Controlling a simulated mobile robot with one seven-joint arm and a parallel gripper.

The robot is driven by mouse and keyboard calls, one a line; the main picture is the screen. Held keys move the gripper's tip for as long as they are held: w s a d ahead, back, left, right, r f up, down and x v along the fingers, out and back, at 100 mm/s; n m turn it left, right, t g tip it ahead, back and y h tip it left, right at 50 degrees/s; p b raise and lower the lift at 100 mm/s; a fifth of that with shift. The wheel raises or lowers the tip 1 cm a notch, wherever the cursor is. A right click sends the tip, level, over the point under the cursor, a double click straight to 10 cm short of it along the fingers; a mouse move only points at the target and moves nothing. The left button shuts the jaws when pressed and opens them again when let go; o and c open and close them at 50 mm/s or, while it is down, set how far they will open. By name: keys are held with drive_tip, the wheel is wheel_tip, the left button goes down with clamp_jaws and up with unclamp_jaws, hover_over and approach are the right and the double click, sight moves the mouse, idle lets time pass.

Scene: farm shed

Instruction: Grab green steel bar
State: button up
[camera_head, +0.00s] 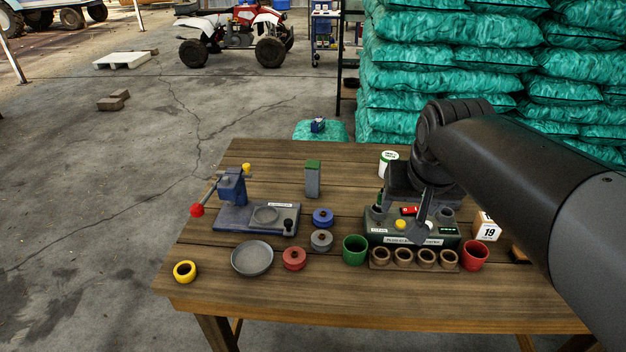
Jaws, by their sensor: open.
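A grey upright steel-coloured block with a green top (312,180) stands near the middle of the wooden table. It is the clearest match for a green steel bar, but I cannot tell for sure. A dark tray (378,239) at the right holds small parts, among them a red piece (409,210) and a yellow one (400,225). A small green piece shows at its left end. My gripper (403,205) is open, pointing down over the tray, right of the green-topped block and apart from it. The gripper body hides the tray's back part.
A blue press (232,187) with a red-knobbed lever stands at the left. A grey dish (252,258), yellow ring (185,271), red weight (294,259), green cup (355,249) and red cup (474,255) line the front. The table (230,300) is clear along its front edge.

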drive_tip(key=w+a, duration=0.4)
drive_tip(key=w, duration=0.6)
approach(311, 162)
drive_tip(key=w+f, duration=0.1)
drive_tip(key=shift+w+a+f+m+g, duration=0.15)
drive_tip(key=shift+w+f+m+g, duration=0.3)
drive_tip(key=shift+f, duration=0.15)
drive_tip(key=x, duration=0.4)
drive_tip(key=shift+f, duration=0.35)
drive_tip(key=f, duration=0.3)
drive_tip(key=w+d+f, duration=0.1)
drive_tip(key=f, duration=0.1)
drive_tip(key=shift+f, duration=0.25)
drive_tip(key=shift+c, duration=0.3)
drive_tip(key=c, duration=1.2)
